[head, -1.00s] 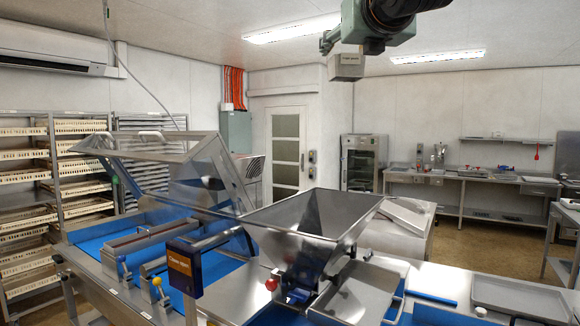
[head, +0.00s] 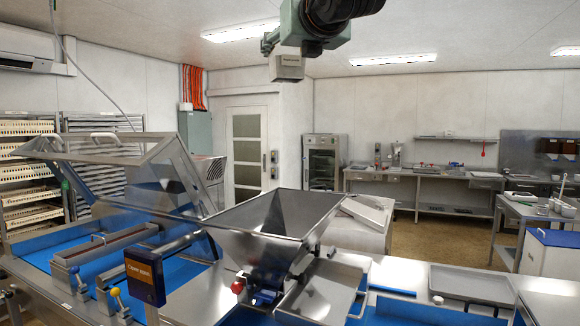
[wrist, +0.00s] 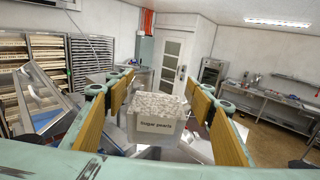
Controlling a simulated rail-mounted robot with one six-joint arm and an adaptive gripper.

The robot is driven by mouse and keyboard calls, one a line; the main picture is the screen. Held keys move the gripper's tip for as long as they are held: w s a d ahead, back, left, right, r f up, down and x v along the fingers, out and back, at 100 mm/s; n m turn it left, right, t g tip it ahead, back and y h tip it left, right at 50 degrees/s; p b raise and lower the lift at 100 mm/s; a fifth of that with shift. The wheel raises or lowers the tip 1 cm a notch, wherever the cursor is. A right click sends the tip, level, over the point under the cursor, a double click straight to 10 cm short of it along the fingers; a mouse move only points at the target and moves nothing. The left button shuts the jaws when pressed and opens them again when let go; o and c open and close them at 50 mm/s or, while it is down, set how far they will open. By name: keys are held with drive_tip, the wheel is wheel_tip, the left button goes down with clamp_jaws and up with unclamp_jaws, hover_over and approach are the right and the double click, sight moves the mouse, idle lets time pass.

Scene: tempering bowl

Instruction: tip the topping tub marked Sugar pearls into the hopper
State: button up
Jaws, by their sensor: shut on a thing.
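The tub marked Sugar pearls (wrist: 157,128) is a pale tub filled with white pearls, upright between the yellow-padded fingers of my gripper (wrist: 160,112) in the wrist view. In the head view my gripper (head: 289,50) is at the top, near the ceiling line, with the tub (head: 287,69) below it looking small and grey, its label unreadable. My gripper is shut on the tub. The hopper (head: 262,216) is a steel funnel with a wide open mouth, well below the tub in the head view. In the wrist view the tub hides much of what lies below.
A clear hinged guard (head: 120,165) stands open over the blue belt (head: 100,240) left of the hopper. An orange-lettered display (head: 144,277) stands in front. A steel tray (head: 475,284) lies on the right. The space between tub and hopper looks clear.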

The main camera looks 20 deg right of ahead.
drive_tip(key=shift+w+d+r, duration=0.1)
drive_tip(key=shift+w+d, duration=0.05)
drive_tip(key=shift+w, duration=0.5)
drive_tip(key=w+d+f+n+y+p, duration=0.2)
drive_tip(key=w+f+p, duration=0.3)
drive_tip(key=w, duration=0.5)
drive_tip(key=w+d+f+n+y+p, duration=0.1)
drive_tip(key=w+d+f+y+p, duration=0.15)
drive_tip(key=w+f+p, duration=0.5)
wheel_tip(320, 180, down, 20)
drive_tip(key=s+d+n+g+y+p, duration=0.1)
drive_tip(key=n+g+y+p, duration=0.5)
drive_tip(key=y+p, duration=0.3)
drive_tip(key=shift+s+n, duration=0.2)
drive_tip(key=shift+n, duration=0.3)
drive_tip(key=shift+s+a+n, duration=0.1)
drive_tip(key=shift+n, duration=0.2)
